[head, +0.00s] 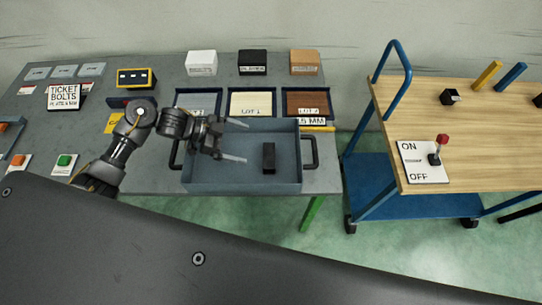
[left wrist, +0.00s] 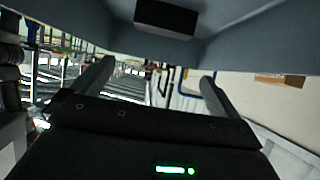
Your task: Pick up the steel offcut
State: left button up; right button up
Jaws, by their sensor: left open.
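A small dark block, which looks like the steel offcut (head: 268,158), stands in the right part of the blue-grey tray (head: 240,189). In the left wrist view a dark block (left wrist: 166,18) shows at the top, beyond the fingers, against the tray (left wrist: 235,45). My left gripper (head: 239,141) is over the tray, to the left of the block. Its two fingers are spread and empty, and the block is apart from them. My right gripper is not in view.
The tray has dark handles (head: 309,153) at both sides. Behind it are a yellow lot bin (head: 250,104) and a brown lot bin (head: 307,104). White, black and orange boxes stand farther back. A wooden-topped trolley (head: 470,130) with an ON/OFF lever plate (head: 422,165) is at right.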

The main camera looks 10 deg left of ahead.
aim_at(267, 155)
pick_arm(q)
jog(key=f+b, duration=0.2)
jog(key=f, duration=0.1)
jog(key=shift+s+a, duration=0.2)
jog(key=shift+w+f+b, duration=0.15)
jog(key=shift+f+b, duration=0.15)
jog(key=shift+b, duration=0.15)
jog(key=shift+w+f, duration=0.1)
jog(key=shift+d, duration=0.15)
jog(key=p+x, duration=0.1)
jog(key=x, duration=0.4)
jog(key=shift+d, duration=0.15)
jog(key=p+x, duration=0.1)
jog(key=x, duration=0.3)
jog(key=shift+d+p, duration=0.3)
jog(key=shift+d, duration=0.1)
jog(key=shift+d+f, duration=0.15)
jog(key=shift+d, duration=0.05)
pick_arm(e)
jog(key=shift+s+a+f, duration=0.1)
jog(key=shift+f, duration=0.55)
